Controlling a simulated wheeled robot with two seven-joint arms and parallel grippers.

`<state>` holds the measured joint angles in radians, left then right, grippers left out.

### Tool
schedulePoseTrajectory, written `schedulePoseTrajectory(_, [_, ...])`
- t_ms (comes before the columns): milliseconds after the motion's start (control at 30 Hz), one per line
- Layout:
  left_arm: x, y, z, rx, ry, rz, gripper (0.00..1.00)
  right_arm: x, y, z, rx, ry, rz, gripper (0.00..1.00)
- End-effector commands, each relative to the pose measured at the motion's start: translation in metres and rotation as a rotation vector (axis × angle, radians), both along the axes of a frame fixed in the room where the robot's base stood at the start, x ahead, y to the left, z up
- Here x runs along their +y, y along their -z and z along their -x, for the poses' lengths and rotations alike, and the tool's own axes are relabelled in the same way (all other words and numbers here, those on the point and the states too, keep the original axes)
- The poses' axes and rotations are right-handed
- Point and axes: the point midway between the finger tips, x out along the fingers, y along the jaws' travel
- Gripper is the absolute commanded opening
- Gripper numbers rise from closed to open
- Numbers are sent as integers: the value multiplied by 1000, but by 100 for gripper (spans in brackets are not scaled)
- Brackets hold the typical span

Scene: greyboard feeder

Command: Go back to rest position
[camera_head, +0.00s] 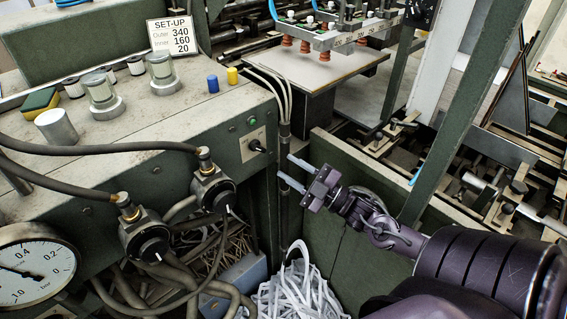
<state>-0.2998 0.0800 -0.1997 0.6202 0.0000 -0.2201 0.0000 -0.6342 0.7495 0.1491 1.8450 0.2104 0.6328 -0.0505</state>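My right gripper (291,173) is in the middle of the head view, with its arm coming in from the lower right. Its two pale fingers point left and stand apart, with nothing between them. The fingertips are near the front corner of the green machine housing (215,130), just below and right of a black knob (257,146). I cannot tell whether they touch anything. My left gripper is not in the view.
A pressure gauge (36,264) and two valves with hoses are at the lower left. A blue bin (246,271) and white strips (296,292) lie below the gripper. A green post (461,110) stands behind my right arm. Suction cups (325,49) hang over a grey board (318,70).

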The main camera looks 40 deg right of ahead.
Motion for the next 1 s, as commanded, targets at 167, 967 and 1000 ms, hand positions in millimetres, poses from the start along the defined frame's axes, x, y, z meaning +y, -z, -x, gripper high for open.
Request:
schedulePoseTrajectory(167, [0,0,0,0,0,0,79,-1,0,2,0,0,0,33])
schedulePoseTrajectory(967, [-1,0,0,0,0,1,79,33,58,-10,423,280,-199,33])
schedulePoseTrajectory(1000, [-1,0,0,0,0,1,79,40,67,-7,494,317,-226,33])
